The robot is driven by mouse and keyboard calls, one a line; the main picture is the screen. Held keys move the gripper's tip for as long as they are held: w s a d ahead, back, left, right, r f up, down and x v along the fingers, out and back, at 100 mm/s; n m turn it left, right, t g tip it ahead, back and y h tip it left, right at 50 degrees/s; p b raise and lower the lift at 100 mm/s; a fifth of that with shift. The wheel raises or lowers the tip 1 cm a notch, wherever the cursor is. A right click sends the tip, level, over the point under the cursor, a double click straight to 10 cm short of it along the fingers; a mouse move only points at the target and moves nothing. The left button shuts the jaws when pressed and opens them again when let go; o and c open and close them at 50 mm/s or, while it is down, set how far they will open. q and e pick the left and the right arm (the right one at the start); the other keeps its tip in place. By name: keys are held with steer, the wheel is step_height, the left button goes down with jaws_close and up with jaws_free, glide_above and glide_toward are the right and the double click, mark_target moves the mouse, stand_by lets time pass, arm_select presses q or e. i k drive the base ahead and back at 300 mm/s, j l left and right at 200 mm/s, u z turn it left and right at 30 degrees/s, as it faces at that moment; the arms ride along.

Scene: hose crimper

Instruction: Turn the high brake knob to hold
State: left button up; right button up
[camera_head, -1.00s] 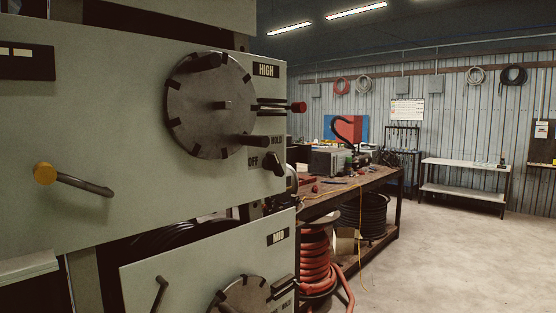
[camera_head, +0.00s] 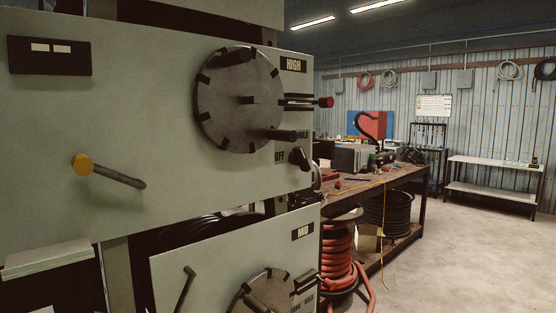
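The high brake knob (camera_head: 299,158) is a small black knob at the lower right of the upper grey panel (camera_head: 120,130), below the HIGH label (camera_head: 293,65). Neither of my grippers is in view.
A red-tipped lever (camera_head: 325,102) sticks out right of the disc. A yellow-ended handle (camera_head: 83,164) projects at left. The MID panel (camera_head: 215,265) lies below. A workbench (camera_head: 380,190) and red hose reel (camera_head: 340,260) stand behind; the floor at right is clear.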

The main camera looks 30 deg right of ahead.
mark_target(297, 158)
steer(key=l+u, duration=0.85)
steer(key=i+l, duration=0.05)
steer(key=l, duration=0.05)
